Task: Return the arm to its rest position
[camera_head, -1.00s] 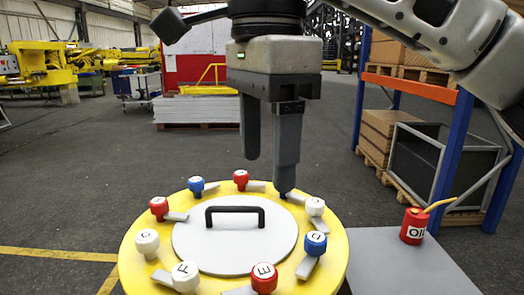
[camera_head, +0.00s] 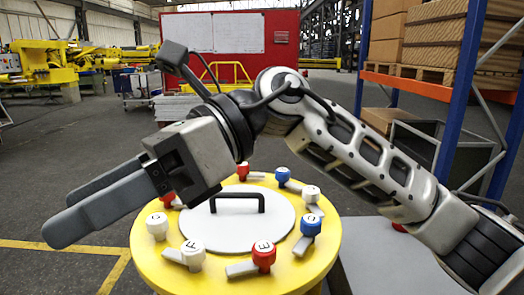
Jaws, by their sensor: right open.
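My right arm (camera_head: 370,155) comes in from the right and reaches across above the far part of the round yellow table (camera_head: 310,268). My right gripper (camera_head: 88,205) is at the left, pointing left and slightly down. Its two long grey fingers are apart, with nothing seen between them. It is in the air, beyond the table's left edge. My left gripper is not in view.
The table bears a grey lid (camera_head: 235,238) with a black handle (camera_head: 237,198), ringed by red, white and blue knobs with levers, including a blue knob (camera_head: 283,174). My arm hides part of the far rim. A blue-and-orange shelf (camera_head: 455,110) with boxes stands right.

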